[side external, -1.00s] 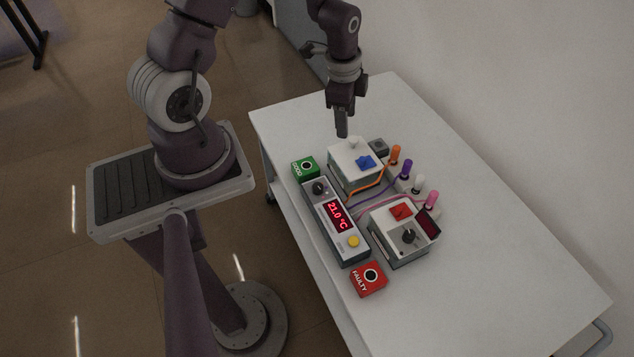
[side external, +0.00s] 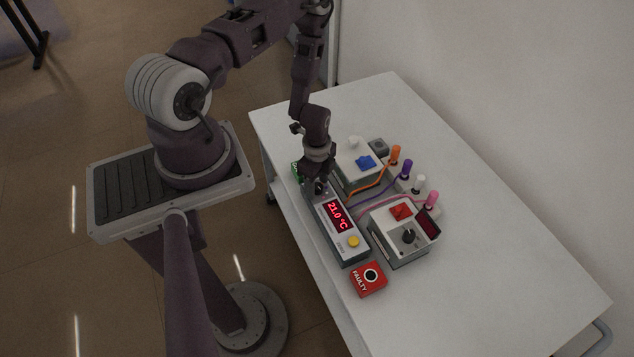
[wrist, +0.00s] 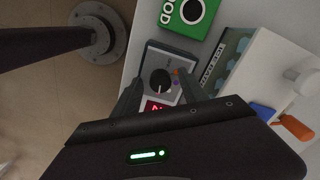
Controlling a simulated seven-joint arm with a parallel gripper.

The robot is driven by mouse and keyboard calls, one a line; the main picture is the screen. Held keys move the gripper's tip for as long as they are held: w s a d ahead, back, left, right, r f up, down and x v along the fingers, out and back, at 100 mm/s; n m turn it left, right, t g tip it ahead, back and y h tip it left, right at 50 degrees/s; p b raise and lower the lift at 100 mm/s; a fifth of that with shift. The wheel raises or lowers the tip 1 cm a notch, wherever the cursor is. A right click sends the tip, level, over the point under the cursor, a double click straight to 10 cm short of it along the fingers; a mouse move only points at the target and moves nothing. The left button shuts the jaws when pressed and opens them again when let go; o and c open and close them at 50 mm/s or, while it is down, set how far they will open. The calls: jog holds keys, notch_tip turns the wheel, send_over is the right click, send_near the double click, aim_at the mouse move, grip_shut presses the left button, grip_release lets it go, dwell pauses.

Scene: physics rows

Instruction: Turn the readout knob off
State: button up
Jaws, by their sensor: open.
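The readout box (side external: 333,238) is a long grey and white unit with a lit red display (side external: 338,216) reading 21.0 °C and a yellow button (side external: 353,242). Its black readout knob (wrist: 160,81) shows in the wrist view at the far end of the box, with a pale pointer line. My gripper (wrist: 163,90) is open, with one finger on each side of the box's knob end. The knob lies between the fingers, and I cannot tell whether they touch it. In the side view my gripper (side external: 316,188) is over the knob end and partly hides it.
A green box (wrist: 194,12) stands just beyond the knob end. A white box with a blue switch (side external: 365,162) is to the right. A box with a red switch (side external: 400,212) and a red FAULTY box (side external: 369,279) stand nearer. Coloured plugs and cables lie to the right.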

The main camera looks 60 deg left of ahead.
grip_shut()
